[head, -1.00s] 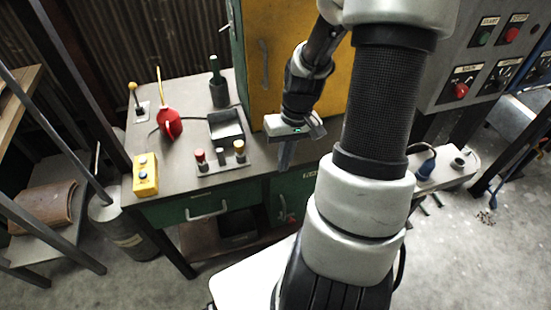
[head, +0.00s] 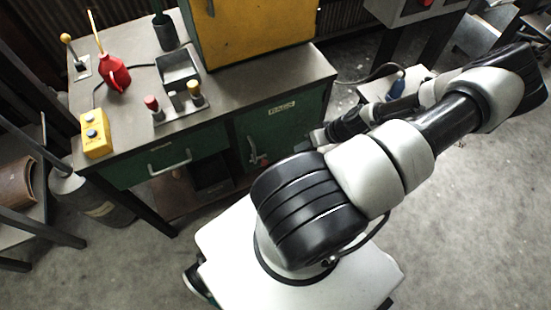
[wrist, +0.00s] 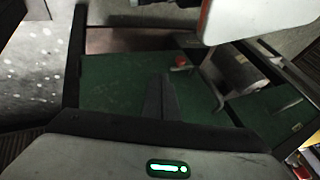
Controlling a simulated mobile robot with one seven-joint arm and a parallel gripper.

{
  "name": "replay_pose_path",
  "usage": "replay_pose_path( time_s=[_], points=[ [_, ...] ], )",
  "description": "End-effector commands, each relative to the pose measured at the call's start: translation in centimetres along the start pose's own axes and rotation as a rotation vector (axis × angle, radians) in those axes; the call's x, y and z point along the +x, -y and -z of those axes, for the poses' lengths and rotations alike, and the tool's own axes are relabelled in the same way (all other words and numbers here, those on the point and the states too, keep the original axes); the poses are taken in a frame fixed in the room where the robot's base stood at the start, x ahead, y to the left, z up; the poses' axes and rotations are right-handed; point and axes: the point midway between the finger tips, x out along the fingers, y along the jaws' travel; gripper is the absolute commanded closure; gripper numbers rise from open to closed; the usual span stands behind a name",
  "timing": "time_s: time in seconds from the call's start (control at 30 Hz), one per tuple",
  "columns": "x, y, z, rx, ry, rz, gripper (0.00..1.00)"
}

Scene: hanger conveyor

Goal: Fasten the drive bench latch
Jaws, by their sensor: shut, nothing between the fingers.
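The drive bench (head: 235,105) is a green cabinet with a grey top, and its right side has a green door (head: 285,130) under a small label. A grey upright handle (head: 252,149) is on the door's left part, with a small red piece (head: 265,162) low beside it. In the wrist view the green door (wrist: 115,85) lies beyond my gripper (wrist: 160,80), with the red piece (wrist: 181,62) above and right of the fingertips. My gripper is shut and empty, apart from the latch parts. The latch's exact position is too small to tell. In the head view my fingers are not clear.
On the bench top are a yellow button box (head: 95,135), a red oil can (head: 115,73), a black tray (head: 178,70) and a peg rack (head: 176,103). A drawer handle (head: 170,165) projects left. Floor (head: 455,220) at right is clear.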

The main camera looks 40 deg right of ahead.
Motion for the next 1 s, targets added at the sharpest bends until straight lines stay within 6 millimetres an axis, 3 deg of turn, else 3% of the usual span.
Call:
replay_pose_path(
  time_s=[0.37, 0.47, 0.87, 1.0],
  points=[
    [0.7, 0.1, 0.0, 0.000, 0.003, 0.002, 1.00],
    [2.0, 0.0, -0.1, 0.000, 0.003, 0.002, 1.00],
    [10.4, 0.1, -0.2, 0.000, 0.005, 0.003, 1.00],
    [11.3, 2.0, -0.2, -0.001, 0.005, 0.003, 1.00]
  ],
)
